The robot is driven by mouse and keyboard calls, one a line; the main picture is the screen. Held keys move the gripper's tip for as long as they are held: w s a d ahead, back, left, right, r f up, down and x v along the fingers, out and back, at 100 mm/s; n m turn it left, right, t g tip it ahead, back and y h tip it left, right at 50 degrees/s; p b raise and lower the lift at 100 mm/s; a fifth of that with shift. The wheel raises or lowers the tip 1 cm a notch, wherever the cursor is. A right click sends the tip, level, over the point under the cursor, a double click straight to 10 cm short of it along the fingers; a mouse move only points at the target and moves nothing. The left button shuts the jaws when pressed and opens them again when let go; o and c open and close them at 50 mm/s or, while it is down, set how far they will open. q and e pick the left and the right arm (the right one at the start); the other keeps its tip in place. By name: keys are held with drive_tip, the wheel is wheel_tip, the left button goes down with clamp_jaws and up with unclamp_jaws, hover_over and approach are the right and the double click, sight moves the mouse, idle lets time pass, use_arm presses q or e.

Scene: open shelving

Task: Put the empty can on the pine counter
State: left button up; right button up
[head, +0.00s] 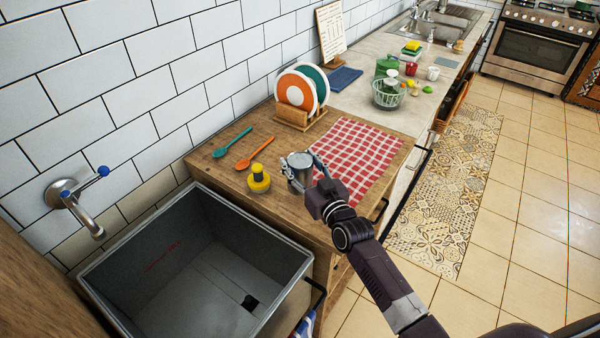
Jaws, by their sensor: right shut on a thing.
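The empty can (300,174) is a silvery metal cylinder in the middle of the head view. It is upright, at the wooden counter (222,175), close to the near left corner of a red checked cloth. My right gripper (303,168) is shut on the can, reaching in from the lower right. The fingers partly hide the can's right side. I cannot tell whether the can's base touches the wood. My left gripper is not in view.
A yellow-topped jar (259,181) stands just left of the can. Teal (232,142) and orange (256,153) spoons lie behind it. A plate rack (300,118) stands at the back. The checked cloth (358,150) lies right. A deep grey sink (190,270) is at front left.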

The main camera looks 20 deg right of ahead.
drive_tip(key=shift+d+f, duration=0.1)
drive_tip(key=shift+f, duration=2.05)
drive_tip(key=shift+f, duration=0.2)
drive_tip(key=o, duration=1.1)
drive_tip(key=shift+o, duration=0.2)
drive_tip(key=shift+r, duration=0.15)
drive_tip(key=shift+s, duration=0.2)
drive_tip(key=s, duration=0.4)
drive_tip(key=s+d+b, duration=0.1)
drive_tip(key=s, duration=0.6)
drive_tip(key=shift+s+d, duration=0.3)
drive_tip(key=shift+d, duration=0.1)
